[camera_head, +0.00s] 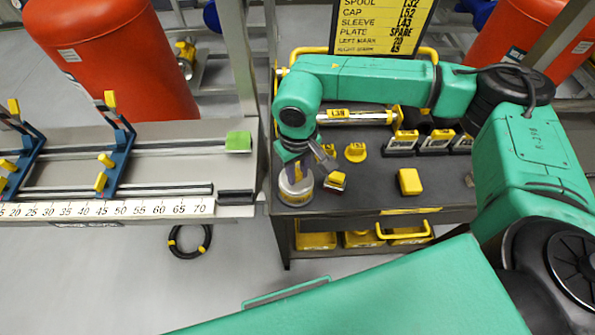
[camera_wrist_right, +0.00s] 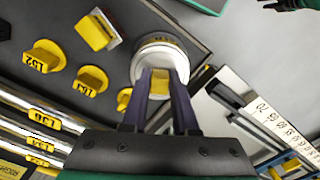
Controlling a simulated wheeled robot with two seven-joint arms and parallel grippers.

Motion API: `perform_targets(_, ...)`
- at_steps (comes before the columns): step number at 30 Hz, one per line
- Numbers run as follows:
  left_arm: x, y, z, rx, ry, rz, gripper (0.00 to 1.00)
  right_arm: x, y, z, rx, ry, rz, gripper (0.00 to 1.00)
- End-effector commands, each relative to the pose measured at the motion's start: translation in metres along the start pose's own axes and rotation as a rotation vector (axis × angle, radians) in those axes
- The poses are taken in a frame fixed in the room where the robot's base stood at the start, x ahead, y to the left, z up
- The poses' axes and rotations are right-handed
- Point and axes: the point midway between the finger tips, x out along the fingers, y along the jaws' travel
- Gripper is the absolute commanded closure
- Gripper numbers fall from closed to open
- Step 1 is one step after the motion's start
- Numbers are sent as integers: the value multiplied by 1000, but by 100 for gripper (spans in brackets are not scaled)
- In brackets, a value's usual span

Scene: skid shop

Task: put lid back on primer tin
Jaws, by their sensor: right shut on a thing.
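The primer tin (camera_head: 294,198) is a short, pale round tin at the front left corner of the dark cart top. My right gripper (camera_head: 297,173) reaches down over it from above. In the right wrist view, the gripper's two dark fingers (camera_wrist_right: 161,88) are shut on a yellow grip piece (camera_wrist_right: 161,80), which I take for the lid's handle. The pale round tin (camera_wrist_right: 160,44) shows just beyond the fingertips. The fingers hide part of the lid, and I cannot tell whether it is seated on the rim or just above it. My left gripper is not seen.
A yellow-topped block (camera_head: 336,180) stands close right of the tin, with yellow labelled pieces (camera_head: 355,152) behind. A yellow block (camera_head: 409,181) sits farther right. A metal bench with a number scale (camera_head: 110,208) borders the cart on the left.

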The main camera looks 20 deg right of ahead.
Motion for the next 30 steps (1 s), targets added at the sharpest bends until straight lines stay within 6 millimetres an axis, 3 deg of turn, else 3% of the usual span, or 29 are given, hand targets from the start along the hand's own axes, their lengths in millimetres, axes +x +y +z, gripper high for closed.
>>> perform_targets(30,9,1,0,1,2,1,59,3,0,0,0,0,-1,100)
